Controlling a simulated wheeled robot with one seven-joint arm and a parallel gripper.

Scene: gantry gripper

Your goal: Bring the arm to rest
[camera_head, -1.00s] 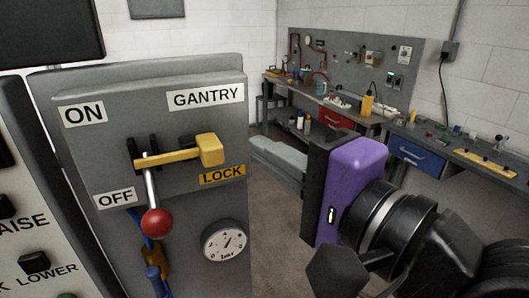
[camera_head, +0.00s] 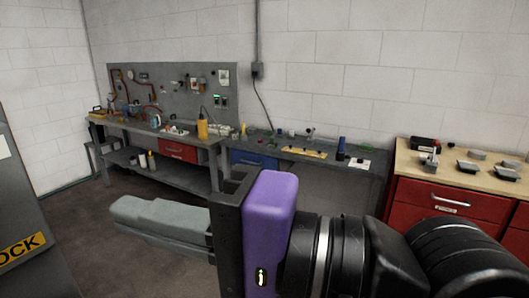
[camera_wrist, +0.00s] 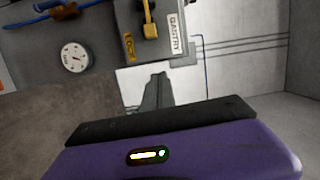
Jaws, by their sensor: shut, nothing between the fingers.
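My gripper (camera_head: 128,210) reaches across the lower middle of the head view. Its purple body is at the right and its grey fingers point left, shut together with nothing between them. In the wrist view the shut fingers (camera_wrist: 156,92) point away toward the panel, clear of it. The grey gantry panel (camera_wrist: 100,25) shows tilted there, with a yellow lever (camera_wrist: 150,28), a round white gauge (camera_wrist: 75,57) and a yellow lock label (camera_wrist: 128,45). In the head view only the panel's edge (camera_head: 30,200) shows at the far left, apart from the fingers.
A grey workbench (camera_head: 205,140) with tools and a pegboard (camera_head: 175,90) runs along the back wall. A red drawer cabinet (camera_head: 450,203) with a wooden top stands at the right. Open floor (camera_head: 110,255) lies between the panel and my gripper.

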